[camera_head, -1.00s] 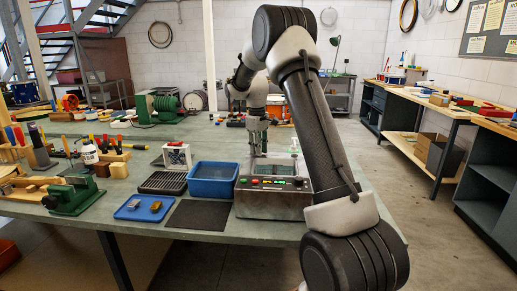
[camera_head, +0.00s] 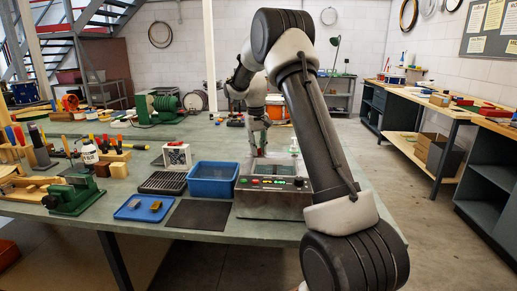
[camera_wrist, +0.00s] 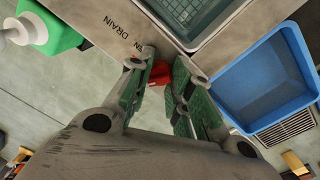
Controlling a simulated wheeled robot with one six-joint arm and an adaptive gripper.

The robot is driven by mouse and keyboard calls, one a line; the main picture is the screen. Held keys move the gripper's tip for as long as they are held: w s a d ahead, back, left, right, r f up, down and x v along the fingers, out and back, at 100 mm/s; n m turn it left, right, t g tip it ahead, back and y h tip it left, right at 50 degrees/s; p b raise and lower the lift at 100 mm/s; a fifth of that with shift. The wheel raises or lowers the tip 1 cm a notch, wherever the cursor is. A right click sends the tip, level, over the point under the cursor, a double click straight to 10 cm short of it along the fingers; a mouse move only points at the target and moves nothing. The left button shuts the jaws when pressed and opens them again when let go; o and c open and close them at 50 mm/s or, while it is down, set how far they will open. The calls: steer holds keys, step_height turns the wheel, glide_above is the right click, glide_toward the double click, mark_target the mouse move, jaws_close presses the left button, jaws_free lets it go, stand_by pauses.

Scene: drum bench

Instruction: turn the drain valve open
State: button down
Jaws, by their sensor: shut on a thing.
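The drain valve shows as a small red handle (camera_wrist: 161,72) in the wrist view, beside the printed word DRAIN on the steel edge of the tank unit (camera_wrist: 105,28). My gripper (camera_wrist: 167,62) has its green-padded fingers on either side of the red handle and is shut on it. The fingers hide part of the handle, so its exact angle is hard to tell. In the head view my gripper (camera_head: 259,143) points down behind the tank unit (camera_head: 270,205); the valve cannot be made out there.
A blue tub (camera_head: 213,188) stands just left of the tank unit, near my gripper in the wrist view. A green-and-white bottle (camera_wrist: 60,35) is close on the other side. A dark mat (camera_head: 200,215) and blue tray (camera_head: 143,213) lie at the bench's front.

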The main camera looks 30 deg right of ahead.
steer(key=m, duration=1.2)
steer(key=shift+g, duration=0.3)
steer(key=shift+w, duration=0.1)
stand_by(0.3)
steer(key=c, duration=1.3)
jaws_free()
steer(key=shift+o, duration=0.2)
step_height(320, 180, up, 12)
steer(key=shift+w+a, duration=0.15)
steer(key=shift+w, duration=0.15)
